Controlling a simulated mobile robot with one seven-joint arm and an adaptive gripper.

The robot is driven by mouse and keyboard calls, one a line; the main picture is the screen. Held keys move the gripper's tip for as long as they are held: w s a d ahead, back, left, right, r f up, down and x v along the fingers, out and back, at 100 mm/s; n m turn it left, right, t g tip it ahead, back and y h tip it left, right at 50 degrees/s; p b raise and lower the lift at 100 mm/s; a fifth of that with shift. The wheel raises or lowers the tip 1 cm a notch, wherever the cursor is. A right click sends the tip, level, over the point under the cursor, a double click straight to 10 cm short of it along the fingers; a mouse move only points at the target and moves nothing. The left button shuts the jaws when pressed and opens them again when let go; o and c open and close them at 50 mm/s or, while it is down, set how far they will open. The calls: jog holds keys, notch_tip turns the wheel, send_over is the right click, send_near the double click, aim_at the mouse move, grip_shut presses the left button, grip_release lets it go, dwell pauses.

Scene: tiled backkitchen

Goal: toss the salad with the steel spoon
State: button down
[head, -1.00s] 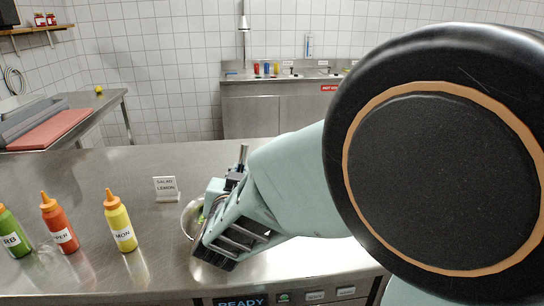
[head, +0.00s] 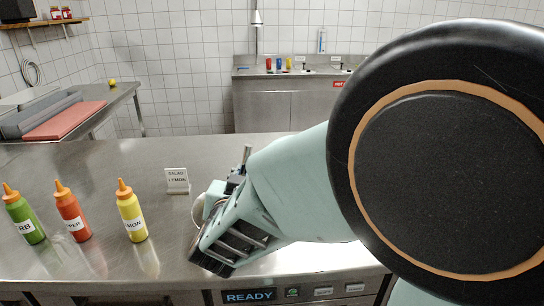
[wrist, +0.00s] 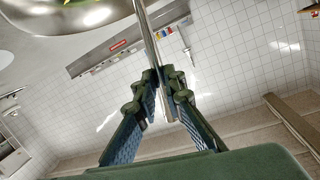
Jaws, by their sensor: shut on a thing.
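My gripper (wrist: 164,88) is shut on the steel spoon (wrist: 151,35), whose thin shiny handle runs up between the fingers in the wrist view. In the head view the spoon's handle (head: 246,154) sticks up above my gripper (head: 236,184). The steel salad bowl (wrist: 62,20) is at the top left of the wrist view, with a little green and yellow salad (wrist: 68,2) at the picture's edge. In the head view only a sliver of the bowl's rim (head: 196,211) shows beside my gripper. The spoon's head is not clearly seen.
A small sign reading SALAD LEMON (head: 177,180) stands behind the bowl. Green (head: 24,215), red (head: 72,212) and yellow (head: 132,212) sauce bottles stand to the left. The steel counter (head: 90,165) is clear behind them. A READY display (head: 249,296) is on the front edge.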

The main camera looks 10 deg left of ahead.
notch_tip(320, 180, up, 14)
jog(key=p, duration=1.1)
jog(key=shift+w, duration=0.1)
